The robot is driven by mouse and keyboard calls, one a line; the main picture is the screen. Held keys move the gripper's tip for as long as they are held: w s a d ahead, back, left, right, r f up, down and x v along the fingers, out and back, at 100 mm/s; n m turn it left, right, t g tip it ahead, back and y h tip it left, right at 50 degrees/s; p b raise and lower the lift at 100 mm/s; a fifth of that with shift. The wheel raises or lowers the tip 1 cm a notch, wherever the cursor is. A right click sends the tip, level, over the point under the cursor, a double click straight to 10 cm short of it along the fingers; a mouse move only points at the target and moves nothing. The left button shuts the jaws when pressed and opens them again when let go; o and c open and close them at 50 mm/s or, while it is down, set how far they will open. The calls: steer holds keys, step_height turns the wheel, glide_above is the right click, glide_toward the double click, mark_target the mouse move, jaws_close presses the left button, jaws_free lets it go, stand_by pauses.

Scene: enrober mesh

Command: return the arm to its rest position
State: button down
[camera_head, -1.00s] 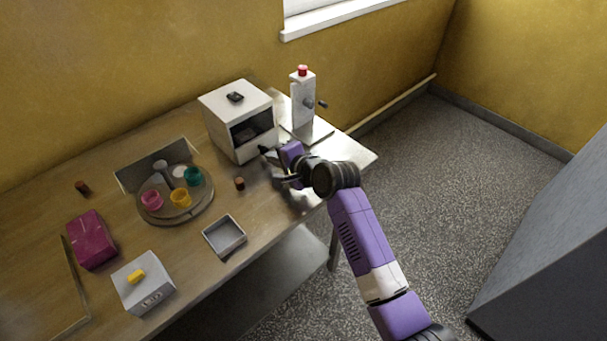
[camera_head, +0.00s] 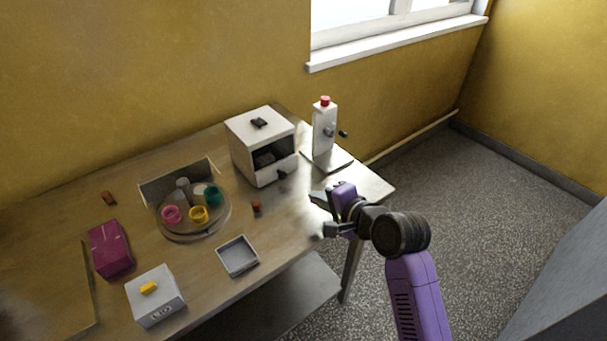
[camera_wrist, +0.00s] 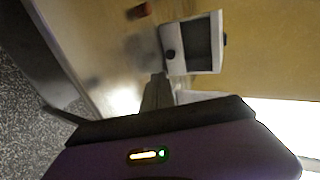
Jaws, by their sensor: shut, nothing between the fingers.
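My gripper (camera_head: 318,200) is shut and empty, held over the table's right front edge in the head view. It is in front of and to the right of the white box-shaped cabinet (camera_head: 249,150), apart from it. In the wrist view the dark fingers (camera_wrist: 157,92) point toward the cabinet (camera_wrist: 168,32), whose dark opening shows. My purple arm reaches in from the lower right and is bent at the wrist.
The wooden table (camera_head: 140,235) holds a round tray (camera_head: 185,236) with coloured cups, a small brown cylinder (camera_head: 257,206), an open grey tray (camera_head: 239,256), a magenta block (camera_head: 110,249), a grey box with a yellow top piece (camera_head: 156,299), and a white stand with a red cap (camera_head: 324,130). Floor at right is clear.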

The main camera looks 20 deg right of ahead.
step_height(320, 180, up, 5)
steer(key=d+n+t+h, duration=0.2)
steer(key=d+n+t, duration=0.1)
steer(key=s+n+t+h, duration=0.1)
steer(key=s+n+t, duration=0.1)
steer(key=s, duration=0.2)
steer(key=s+a+f+n+g, duration=0.1)
steer(key=s+n, duration=0.4)
steer(key=s, duration=1.4)
steer(key=s+a+f+n+g, duration=0.1)
steer(key=s+n, duration=0.3)
steer(key=s, duration=1.6)
steer(key=shift+s+a+n, duration=0.25)
steer(key=shift+a+n, duration=0.15)
steer(key=shift+a, duration=0.1)
